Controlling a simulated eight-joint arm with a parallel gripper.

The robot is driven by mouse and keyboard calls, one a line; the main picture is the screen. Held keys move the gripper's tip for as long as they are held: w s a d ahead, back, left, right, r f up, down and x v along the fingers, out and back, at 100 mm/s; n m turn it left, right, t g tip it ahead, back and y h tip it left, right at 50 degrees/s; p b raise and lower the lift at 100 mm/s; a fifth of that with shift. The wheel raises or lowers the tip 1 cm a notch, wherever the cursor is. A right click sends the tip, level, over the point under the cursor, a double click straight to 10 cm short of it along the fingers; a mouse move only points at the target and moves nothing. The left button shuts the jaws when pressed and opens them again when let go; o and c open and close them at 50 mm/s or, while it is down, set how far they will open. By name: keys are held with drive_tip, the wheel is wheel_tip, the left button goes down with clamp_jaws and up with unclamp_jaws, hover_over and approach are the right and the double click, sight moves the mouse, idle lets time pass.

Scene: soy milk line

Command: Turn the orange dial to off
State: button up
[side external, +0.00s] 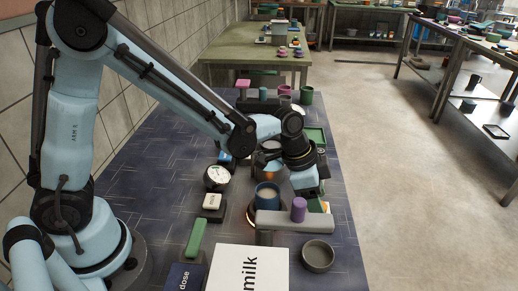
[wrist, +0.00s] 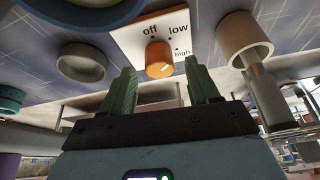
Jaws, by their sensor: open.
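The orange dial (wrist: 158,58) sits on a white plate (wrist: 127,42) marked off, low and high in the wrist view. A pale mark on the dial's face slants towards the right, the side of the word high. My gripper (wrist: 161,72) is open, with one green finger on each side of the dial in the picture. A gap shows between each finger and the dial; I cannot tell the depth. In the side view my gripper (side external: 320,189) points down at the table's right side, and the dial is not clearly visible there.
A blue pot (side external: 267,190) of pale liquid stands on a glowing ring left of my gripper. A grey bar (side external: 278,222) with a purple cylinder (side external: 298,210) is in front, and a grey bowl (side external: 318,256) nearer. The milk box (side external: 249,271) stands at the front.

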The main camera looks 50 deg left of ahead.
drive_tip(key=shift+w+d+f, duration=0.1)
drive_tip(key=shift+d+f, duration=0.05)
drive_tip(key=shift+f, duration=0.4)
drive_tip(key=c, duration=1)
drive_tip(key=n, duration=0.2)
drive_tip(key=n+t+y, duration=0.1)
drive_tip(key=n, duration=0.1)
drive_tip(key=shift+d+n+y, duration=0.15)
drive_tip(key=shift+n+y, duration=0.85)
drive_tip(key=shift+n, duration=1.1)
